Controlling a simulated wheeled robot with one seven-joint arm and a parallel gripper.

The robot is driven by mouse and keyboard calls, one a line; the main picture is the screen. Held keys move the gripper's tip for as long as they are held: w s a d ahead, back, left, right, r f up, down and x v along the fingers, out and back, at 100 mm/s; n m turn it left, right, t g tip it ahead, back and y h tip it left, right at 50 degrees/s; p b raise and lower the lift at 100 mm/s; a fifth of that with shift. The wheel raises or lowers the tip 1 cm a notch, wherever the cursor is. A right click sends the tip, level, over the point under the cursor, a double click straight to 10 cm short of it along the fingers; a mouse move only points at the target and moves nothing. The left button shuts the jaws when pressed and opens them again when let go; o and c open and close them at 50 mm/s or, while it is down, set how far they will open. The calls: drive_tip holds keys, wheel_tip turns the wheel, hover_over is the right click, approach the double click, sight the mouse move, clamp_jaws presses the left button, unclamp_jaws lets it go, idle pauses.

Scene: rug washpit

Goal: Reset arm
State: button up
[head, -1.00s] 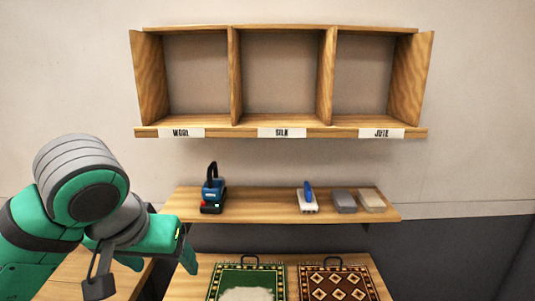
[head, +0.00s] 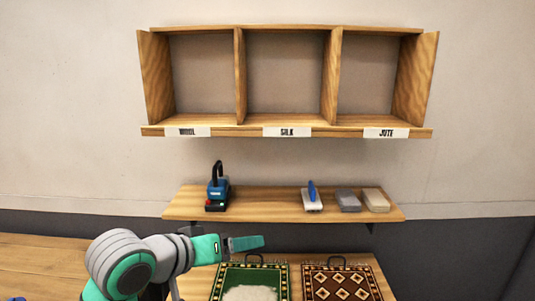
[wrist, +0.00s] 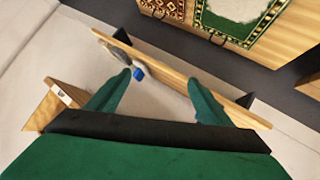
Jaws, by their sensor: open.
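My gripper (wrist: 160,98) is open in the wrist view, its two green fingers spread apart with nothing held between them. In the head view my gripper (head: 245,243) shows side-on at the lower middle, pointing right, just below the lower wooden shelf. It appears over the back edge of the table with the rugs, clear of the items on the shelf. The arm behind it is folded low at the bottom left.
A three-bay wall rack (head: 285,132) is labelled WOOL, SILK and JUTE; its bays are empty. The lower shelf (head: 260,205) holds a blue device (head: 218,190), a blue-handled brush (head: 312,200), a grey block (head: 348,201) and a beige block (head: 376,200). Green (head: 226,280) and brown (head: 340,284) rugs lie below.

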drive_tip(key=w+d+f+n+t+h, duration=0.2)
drive_tip(key=w+d+f+n+t, duration=0.2)
drive_tip(key=d+f+t, duration=0.4)
drive_tip(key=s+f+n+y, duration=0.35)
drive_tip(key=s+f, duration=0.45)
drive_tip(key=f, duration=0.4)
drive_tip(key=s+f+n+y, duration=0.2)
drive_tip(key=s+f+y, duration=0.3)
drive_tip(key=s+f, duration=0.5)
drive_tip(key=s+f+m+g, duration=0.1)
drive_tip(key=s+m, duration=0.3)
drive_tip(key=s, duration=0.8)
drive_tip(key=s+a+f+m+g, duration=0.1)
drive_tip(key=s+f+m, duration=0.3)
drive_tip(key=s, duration=0.8)
drive_tip(key=shift+s+f, duration=0.2)
drive_tip(key=shift+s, duration=0.15)
drive_tip(key=shift+w+d+m, duration=0.1)
drive_tip(key=shift+w+m, duration=0.1)
drive_tip(key=shift+m, duration=0.05)
drive_tip(key=shift+s+y, duration=0.2)
drive_tip(key=shift+y, duration=0.05)
